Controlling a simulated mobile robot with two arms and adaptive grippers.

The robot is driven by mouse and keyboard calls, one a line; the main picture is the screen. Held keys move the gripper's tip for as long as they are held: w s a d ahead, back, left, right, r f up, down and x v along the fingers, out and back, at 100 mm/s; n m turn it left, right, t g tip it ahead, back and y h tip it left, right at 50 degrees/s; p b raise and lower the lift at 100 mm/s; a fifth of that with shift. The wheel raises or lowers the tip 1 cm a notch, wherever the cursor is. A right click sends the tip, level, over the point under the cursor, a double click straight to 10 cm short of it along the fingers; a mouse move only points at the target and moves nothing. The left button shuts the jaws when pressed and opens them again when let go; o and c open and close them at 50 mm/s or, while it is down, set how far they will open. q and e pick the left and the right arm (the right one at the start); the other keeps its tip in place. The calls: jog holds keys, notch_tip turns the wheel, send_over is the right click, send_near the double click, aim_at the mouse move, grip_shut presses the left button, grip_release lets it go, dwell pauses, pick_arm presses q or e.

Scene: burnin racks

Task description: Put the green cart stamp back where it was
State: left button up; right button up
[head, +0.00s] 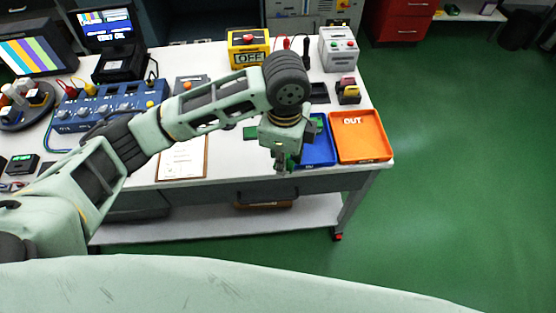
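My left gripper (284,160) points down over the front of the white table, by the left side of the blue tray (318,153). Its fingers are small and dark here, so I cannot tell whether they are open or hold anything. No green cart stamp can be made out for certain. A small flat green patch (250,133) shows just left of the gripper, and another bit of green shows behind the wrist at the blue tray. A small red, yellow and black object (348,91) stands behind the orange OUT tray (362,136). My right gripper is not in view.
A clipboard with paper (183,160) lies left of the gripper. A blue panel with knobs (105,108), a yellow OFF box (248,47) and a grey box (339,48) stand further back. Screens fill the back left. Green floor right of the table is clear.

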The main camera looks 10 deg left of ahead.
pick_arm(q)
jog(key=p, duration=0.2)
send_near(255, 161)
jog(key=s+d, duration=0.3)
jog(key=w+a+f, duration=0.2)
jog(key=shift+w+a, duration=0.25)
jog(key=shift+w, duration=0.05)
jog(key=shift+w+a+f, duration=0.15)
jog(key=shift+w, duration=0.05)
jog(key=shift+a+f, duration=0.1)
jog(key=shift+f, duration=0.2)
notch_tip(255, 161, down, 3)
jog(key=shift+f+p, duration=0.1)
jog(key=shift+p, duration=0.6)
jog(key=shift+f, duration=0.35)
jog(key=o, duration=0.9)
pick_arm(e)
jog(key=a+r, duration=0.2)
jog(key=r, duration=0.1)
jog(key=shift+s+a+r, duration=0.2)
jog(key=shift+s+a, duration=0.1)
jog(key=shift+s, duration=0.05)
